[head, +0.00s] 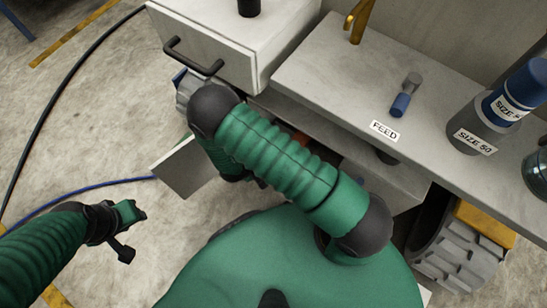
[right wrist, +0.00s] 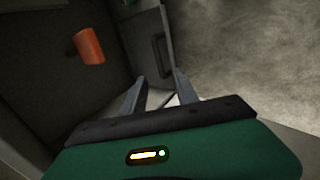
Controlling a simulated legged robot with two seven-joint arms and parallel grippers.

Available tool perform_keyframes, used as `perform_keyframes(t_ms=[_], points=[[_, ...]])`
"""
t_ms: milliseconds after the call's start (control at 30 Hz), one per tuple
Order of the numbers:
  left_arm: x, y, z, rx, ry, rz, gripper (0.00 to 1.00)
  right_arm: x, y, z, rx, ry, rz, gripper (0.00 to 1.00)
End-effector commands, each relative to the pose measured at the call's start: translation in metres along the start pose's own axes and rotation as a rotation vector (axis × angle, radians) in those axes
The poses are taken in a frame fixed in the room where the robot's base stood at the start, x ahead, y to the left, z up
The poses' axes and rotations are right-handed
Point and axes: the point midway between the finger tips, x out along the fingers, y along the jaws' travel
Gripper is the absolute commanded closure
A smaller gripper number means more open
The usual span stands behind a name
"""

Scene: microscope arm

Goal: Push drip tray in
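I cannot pick out the drip tray with certainty. A pale flat panel (head: 183,167) sticks out low at the left of the unit in the head view; whether it is part of the tray is unclear. My right arm reaches across to the unit's underside, and its gripper is hidden behind the arm in the head view. In the right wrist view, my right gripper (right wrist: 160,82) has its fingers apart, near a grey panel with a dark handle (right wrist: 157,50). A pale sliver shows between the fingers. My left gripper (head: 128,230) hangs over the floor, away from the unit.
A white drawer with a black handle (head: 192,58) stands above my right arm. The counter (head: 325,75) holds a FEED label (head: 384,131), a blue-grey knob (head: 405,95) and bottles (head: 475,125). Cables cross the left floor.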

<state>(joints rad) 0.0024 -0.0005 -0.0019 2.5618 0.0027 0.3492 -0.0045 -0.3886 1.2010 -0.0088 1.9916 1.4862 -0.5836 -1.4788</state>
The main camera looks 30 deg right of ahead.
Motion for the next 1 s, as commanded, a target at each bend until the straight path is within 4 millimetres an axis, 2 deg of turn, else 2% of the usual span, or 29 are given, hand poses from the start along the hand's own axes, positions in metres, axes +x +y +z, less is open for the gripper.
perform_keyframes(t_ms=[33,200,400,533,767,1000], points=[[0.017,0.001,0.004,0.003,0.001,0.0,0.64,0.022,-0.004,0.0,0.003,-0.001,0.001,0.64],[0.043,0.001,0.009,0.003,0.001,0.0,0.64,0.067,-0.004,0.001,0.004,-0.001,-0.001,0.64],[0.062,0.001,0.014,0.003,0.001,0.0,0.64,0.101,-0.002,0.0,0.002,0.0,0.0,0.64],[0.065,0.001,0.015,0.002,0.0,0.0,0.64,0.108,0.0,0.0,0.002,0.0,0.0,0.64],[0.064,0.001,0.014,0.002,0.001,0.0,0.64,0.108,0.001,0.0,0.001,0.0,0.0,0.64],[0.064,0.001,0.014,0.002,0.001,0.0,0.64,0.107,0.001,0.0,0.001,0.0,0.0,0.93]])
